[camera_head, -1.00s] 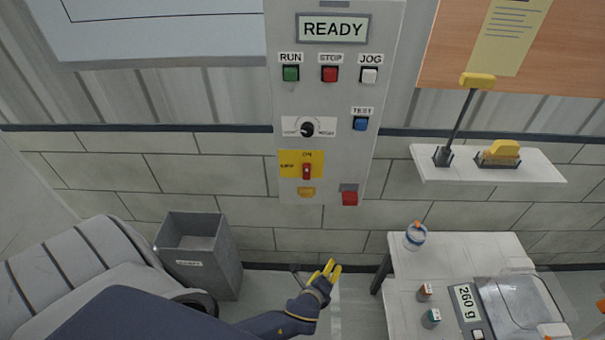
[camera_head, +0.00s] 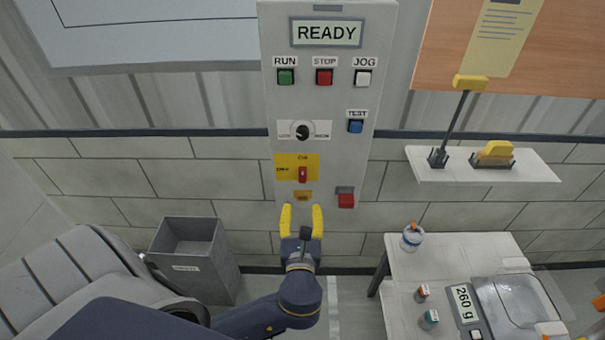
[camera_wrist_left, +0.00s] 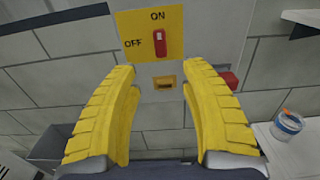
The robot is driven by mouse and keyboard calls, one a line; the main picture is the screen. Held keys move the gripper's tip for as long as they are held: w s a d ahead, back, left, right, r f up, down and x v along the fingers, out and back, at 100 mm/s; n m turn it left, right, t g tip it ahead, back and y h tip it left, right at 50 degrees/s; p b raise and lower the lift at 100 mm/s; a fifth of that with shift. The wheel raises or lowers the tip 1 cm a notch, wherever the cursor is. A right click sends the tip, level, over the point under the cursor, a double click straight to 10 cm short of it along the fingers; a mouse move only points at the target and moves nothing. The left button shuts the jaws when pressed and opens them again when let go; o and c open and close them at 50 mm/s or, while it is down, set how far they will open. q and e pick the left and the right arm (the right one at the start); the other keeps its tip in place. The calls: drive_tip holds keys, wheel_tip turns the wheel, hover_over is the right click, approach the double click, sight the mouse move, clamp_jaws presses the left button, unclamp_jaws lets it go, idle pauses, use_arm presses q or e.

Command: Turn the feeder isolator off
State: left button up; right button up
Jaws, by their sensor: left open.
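The feeder isolator is a red handle (camera_head: 303,174) on a yellow plate (camera_head: 283,160), low on the grey control panel (camera_head: 343,115). In the left wrist view the red handle (camera_wrist_left: 162,42) stands upright, pointing at ON, with OFF marked to its left. My left gripper (camera_head: 302,208) is open and empty, just below the plate and the yellow tab under it. Its yellow fingers (camera_wrist_left: 160,85) point up at the panel, below the handle and apart from it. My right gripper is not in view.
The panel has a READY display (camera_head: 326,33), push buttons, a black selector knob (camera_head: 303,131) and a red block (camera_head: 346,200) right of the isolator. A grey bin (camera_head: 205,262) stands left. A white table (camera_head: 455,252) and wall shelf (camera_head: 530,165) are on the right.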

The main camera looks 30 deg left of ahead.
sight(302, 176)
use_arm(q)
drive_tip(key=x, duration=1.4)
drive_tip(key=shift+w+a, duration=0.1)
drive_tip(key=shift+w, duration=0.25)
drive_tip(key=shift+o, duration=0.3)
clamp_jaws()
